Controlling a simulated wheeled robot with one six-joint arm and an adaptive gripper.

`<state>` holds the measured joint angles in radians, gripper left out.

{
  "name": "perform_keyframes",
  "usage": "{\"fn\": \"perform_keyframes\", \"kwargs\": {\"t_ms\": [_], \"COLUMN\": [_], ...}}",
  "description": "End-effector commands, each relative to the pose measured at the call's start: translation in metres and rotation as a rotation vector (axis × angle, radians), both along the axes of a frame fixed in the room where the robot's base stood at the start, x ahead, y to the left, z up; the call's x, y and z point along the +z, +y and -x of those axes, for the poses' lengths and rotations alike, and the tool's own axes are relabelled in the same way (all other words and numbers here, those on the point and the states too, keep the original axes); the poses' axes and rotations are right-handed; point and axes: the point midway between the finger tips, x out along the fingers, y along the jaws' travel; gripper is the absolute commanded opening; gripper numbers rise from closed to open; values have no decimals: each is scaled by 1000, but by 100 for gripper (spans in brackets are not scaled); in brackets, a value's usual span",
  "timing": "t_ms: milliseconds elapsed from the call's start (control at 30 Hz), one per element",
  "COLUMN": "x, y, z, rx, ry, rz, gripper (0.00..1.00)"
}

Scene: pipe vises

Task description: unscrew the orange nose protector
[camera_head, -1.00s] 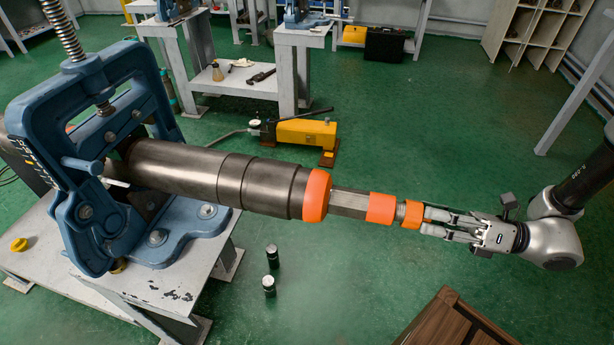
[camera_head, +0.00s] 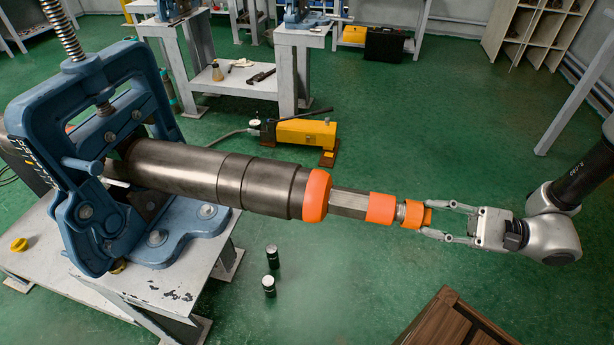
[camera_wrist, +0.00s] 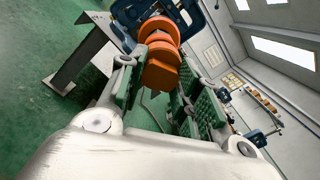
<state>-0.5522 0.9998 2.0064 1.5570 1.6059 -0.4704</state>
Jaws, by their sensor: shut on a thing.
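The orange nose protector (camera_head: 411,216) sits at the right end of a steel tool held level in the head view. A short threaded section shows between it and a wider orange ring (camera_head: 380,208). My gripper (camera_head: 436,220) comes from the right, in line with the tool, and its two fingers are shut on the protector's narrow end. In the wrist view the protector (camera_wrist: 161,72) lies between the green-padded fingers of my gripper (camera_wrist: 158,88); the far side of the contact is hidden.
A blue pipe vise (camera_head: 85,215) on a grey table (camera_head: 150,290) clamps the tool's left end. A brown wooden crate (camera_head: 455,320) stands at the lower right. Two small dark cylinders (camera_head: 270,270) and a yellow pump (camera_head: 307,132) stand on the green floor.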

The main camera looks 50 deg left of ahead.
Motion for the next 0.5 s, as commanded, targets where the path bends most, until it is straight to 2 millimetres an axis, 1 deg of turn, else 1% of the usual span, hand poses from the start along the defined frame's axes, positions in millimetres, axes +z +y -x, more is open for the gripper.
{"fn": "perform_keyframes", "kwargs": {"t_ms": [267, 367, 500], "x": [-1, -1, -1], "y": [-1, -1, -1], "z": [2, 2, 2], "rx": [5, 5, 6], "ry": [-12, -100, -324], "rz": [-4, -56, -194], "gripper": [5, 5, 5]}}
